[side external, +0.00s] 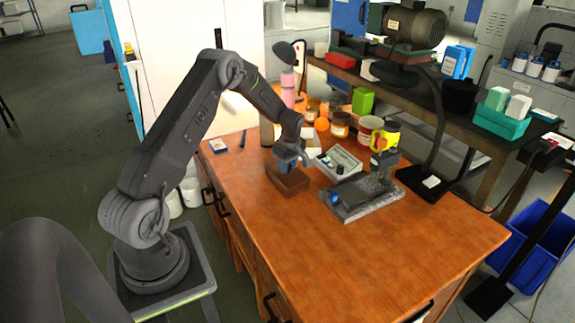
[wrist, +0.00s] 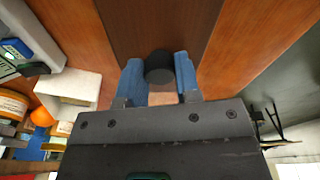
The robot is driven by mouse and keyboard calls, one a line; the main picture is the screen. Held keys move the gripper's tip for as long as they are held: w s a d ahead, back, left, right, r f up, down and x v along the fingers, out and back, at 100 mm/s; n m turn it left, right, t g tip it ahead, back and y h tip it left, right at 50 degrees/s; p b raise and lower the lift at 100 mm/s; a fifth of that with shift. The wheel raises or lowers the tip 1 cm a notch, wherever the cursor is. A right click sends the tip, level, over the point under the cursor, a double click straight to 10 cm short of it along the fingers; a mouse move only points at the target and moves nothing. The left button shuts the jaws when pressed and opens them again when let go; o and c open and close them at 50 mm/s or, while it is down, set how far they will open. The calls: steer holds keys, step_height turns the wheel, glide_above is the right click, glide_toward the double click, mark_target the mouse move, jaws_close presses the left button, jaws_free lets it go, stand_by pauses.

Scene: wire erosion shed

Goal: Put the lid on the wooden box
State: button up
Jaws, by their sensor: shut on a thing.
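The brown wooden box (side external: 288,184) stands on the orange-brown table, left of the middle, in the side view. My gripper (side external: 289,163) is directly over it, pointing down. In the wrist view my gripper (wrist: 159,72) has its blue fingers on either side of a round black knob (wrist: 159,66) and is shut on it. The knob stands on a dark brown wooden lid (wrist: 158,22), which fills the top middle of that view. I cannot tell whether the lid touches the box, and the box's inside is hidden.
A grey meter (side external: 338,163) and a grey metal plate fixture (side external: 362,194) stand close to the right of the box. Jars (side external: 340,125), a red mug (side external: 368,130) and a yellow thing (side external: 386,136) are behind. The table's front (side external: 400,250) is clear.

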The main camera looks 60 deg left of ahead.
stand_by(0.4)
steer(key=o, duration=1.5)
steer(key=shift+r, duration=3.45)
jaws_close()
steer(key=shift+f, duration=0.6)
